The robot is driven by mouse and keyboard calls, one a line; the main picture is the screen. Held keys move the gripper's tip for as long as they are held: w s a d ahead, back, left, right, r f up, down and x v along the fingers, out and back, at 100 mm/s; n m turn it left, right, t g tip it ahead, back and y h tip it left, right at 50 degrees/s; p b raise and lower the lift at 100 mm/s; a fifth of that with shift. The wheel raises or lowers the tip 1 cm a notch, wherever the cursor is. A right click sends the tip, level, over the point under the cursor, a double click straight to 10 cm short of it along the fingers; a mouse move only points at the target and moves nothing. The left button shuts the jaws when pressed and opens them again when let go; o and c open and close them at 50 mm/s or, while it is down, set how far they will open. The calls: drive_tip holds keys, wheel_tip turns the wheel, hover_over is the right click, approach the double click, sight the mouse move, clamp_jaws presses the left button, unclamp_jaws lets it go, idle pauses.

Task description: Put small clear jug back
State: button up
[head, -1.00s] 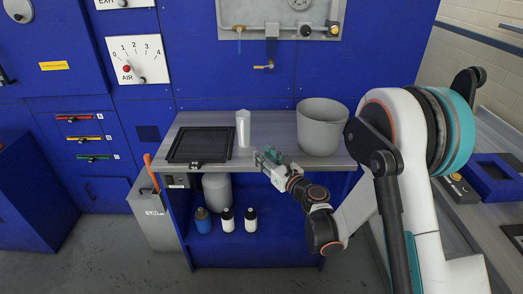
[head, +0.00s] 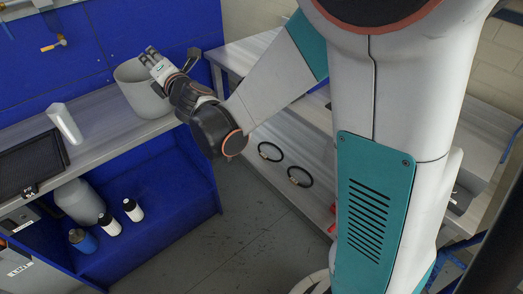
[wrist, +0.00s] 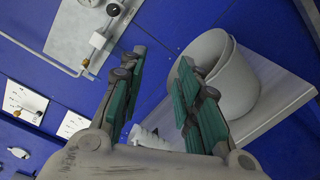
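A pale, translucent tall container (head: 66,123), which looks like the small clear jug, stands on the grey bench top (head: 100,112), left of a large grey bucket (head: 140,92). My gripper (head: 152,58) is at the bucket in the head view, overlapping its rim; whether it touches is unclear. In the wrist view my gripper (wrist: 155,95) has its two green-padded fingers spread apart, with nothing held between them. The bucket (wrist: 238,85) appears just beyond the right finger there.
A black tray (head: 32,165) lies on the bench left of the jug. A grey container (head: 78,202) and several bottles stand on the blue shelf below. A second bench (head: 250,50) is on the right, with two black rings (head: 299,176) lower down. Floor between is clear.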

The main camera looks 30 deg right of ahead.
drive_tip(key=s+d+m+g+h, duration=0.5)
drive_tip(key=s+d+m, duration=0.9)
drive_tip(key=s+m, duration=0.1)
drive_tip(key=s+f+m+g, duration=0.2)
drive_tip(key=s+f+m, duration=0.2)
drive_tip(key=s, duration=0.6)
drive_tip(key=s+f+m+g+y, duration=0.1)
drive_tip(key=s+f+m+g, duration=0.2)
drive_tip(key=s+m, duration=0.3)
drive_tip(key=s+f, duration=0.1)
drive_tip(key=s, duration=0.3)
drive_tip(key=shift+s+y, duration=0.15)
drive_tip(key=shift+y, duration=0.15)
drive_tip(key=shift+d, duration=0.1)
drive_tip(key=shift+c, duration=0.6)
